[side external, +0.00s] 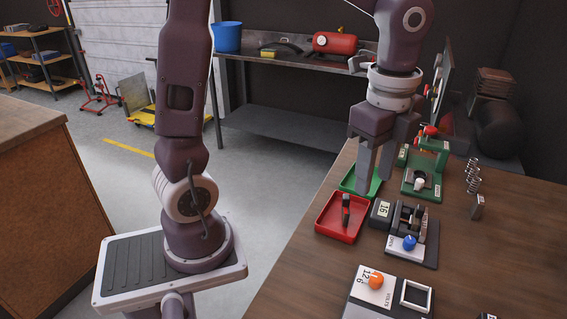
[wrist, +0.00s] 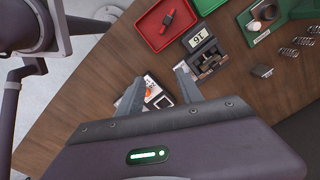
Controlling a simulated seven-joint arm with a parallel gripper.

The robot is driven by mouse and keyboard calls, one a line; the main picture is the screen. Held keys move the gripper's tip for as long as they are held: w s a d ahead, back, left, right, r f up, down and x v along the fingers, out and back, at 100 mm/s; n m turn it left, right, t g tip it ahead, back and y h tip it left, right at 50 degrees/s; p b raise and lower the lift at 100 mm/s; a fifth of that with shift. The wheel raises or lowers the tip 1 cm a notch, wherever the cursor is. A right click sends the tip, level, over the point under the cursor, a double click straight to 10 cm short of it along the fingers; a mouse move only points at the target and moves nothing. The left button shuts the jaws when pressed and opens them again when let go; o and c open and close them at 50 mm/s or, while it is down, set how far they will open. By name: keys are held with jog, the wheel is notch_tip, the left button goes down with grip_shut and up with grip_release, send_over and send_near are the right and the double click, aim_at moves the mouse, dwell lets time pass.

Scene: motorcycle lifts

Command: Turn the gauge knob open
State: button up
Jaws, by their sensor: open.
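My gripper (side external: 375,184) is open and empty, pointing down above the trays at the table's left edge. In the wrist view my gripper's (wrist: 160,76) fingers are spread, with a white plate (wrist: 152,87) marked "VOLTS" showing between them, apart. This plate (side external: 369,296) carries an orange knob (side external: 376,280) and a square frame. A blue knob (side external: 409,243) sits on another small unit beside a display (side external: 381,209) reading 16. A white knob (side external: 420,184) is on a green stand (side external: 437,158). I cannot tell which knob is the gauge knob.
Coiled metal parts (side external: 473,177) and a small grey block (side external: 477,207) lie on the right. The table's front right is mostly clear. A back bench (side external: 270,58) holds a bucket and a red tank.

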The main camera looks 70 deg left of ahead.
jog(key=s+a+r+n+t, duration=0.1)
jog(key=s+n+t, duration=0.1)
jog(key=s+n, duration=0.5)
jog(key=s+a+r+n+t, duration=0.1)
jog(key=s+r+n+t, duration=0.1)
jog(key=s+n, duration=0.5)
jog(key=shift+s+a+n+t, duration=0.3)
jog(key=shift+s+t, duration=0.2)
jog(key=shift+t, duration=0.1)
